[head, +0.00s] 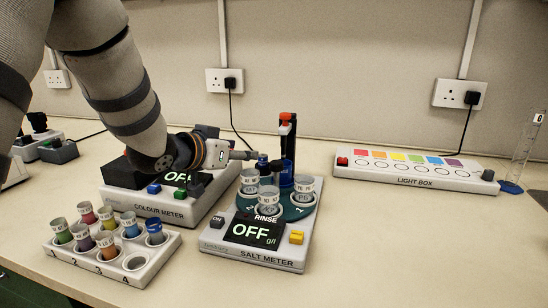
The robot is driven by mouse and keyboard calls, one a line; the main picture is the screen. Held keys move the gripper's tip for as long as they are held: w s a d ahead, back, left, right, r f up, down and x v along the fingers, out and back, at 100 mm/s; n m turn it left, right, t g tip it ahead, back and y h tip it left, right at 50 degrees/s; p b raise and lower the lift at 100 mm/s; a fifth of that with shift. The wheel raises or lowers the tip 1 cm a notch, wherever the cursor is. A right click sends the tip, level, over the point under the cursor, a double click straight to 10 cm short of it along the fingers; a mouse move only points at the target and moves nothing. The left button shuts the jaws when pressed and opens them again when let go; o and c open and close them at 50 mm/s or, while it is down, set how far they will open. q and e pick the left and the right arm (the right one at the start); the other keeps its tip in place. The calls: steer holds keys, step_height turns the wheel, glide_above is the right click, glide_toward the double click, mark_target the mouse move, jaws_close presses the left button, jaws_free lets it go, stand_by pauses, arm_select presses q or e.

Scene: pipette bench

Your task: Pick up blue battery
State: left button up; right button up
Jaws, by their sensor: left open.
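No object is plainly marked as a battery. A small dark blue cylinder (263,162) stands behind the cups on the salt meter (262,252), with another blue piece beside it at the foot of a dark post. My left gripper (249,155) reaches in from the left above the colour meter. It points right, its tip close to the top of the dark blue cylinder; I cannot tell whether they touch. It is open, and nothing shows held in it. My right gripper is out of view.
A white rack (112,262) of coloured sample cups stands front left. The colour meter (152,206) lies under my left arm. An orange-topped post (287,136) rises behind the salt meter. A light box (413,181) and a measuring cylinder (524,152) stand right. The front right bench is clear.

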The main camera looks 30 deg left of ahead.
mark_target(260, 157)
arm_select(q)
steer(key=shift+w+f+b, duration=0.35)
steer(key=shift+w+f, duration=0.8)
steer(key=shift+f, duration=0.05)
steer(key=b+x, duration=0.1)
steer(key=x, duration=0.5)
steer(key=shift+w, duration=0.4)
steer(key=shift+r, duration=0.1)
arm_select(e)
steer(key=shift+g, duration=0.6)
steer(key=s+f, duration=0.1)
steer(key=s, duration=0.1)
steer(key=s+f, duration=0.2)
arm_select(q)
jaws_close()
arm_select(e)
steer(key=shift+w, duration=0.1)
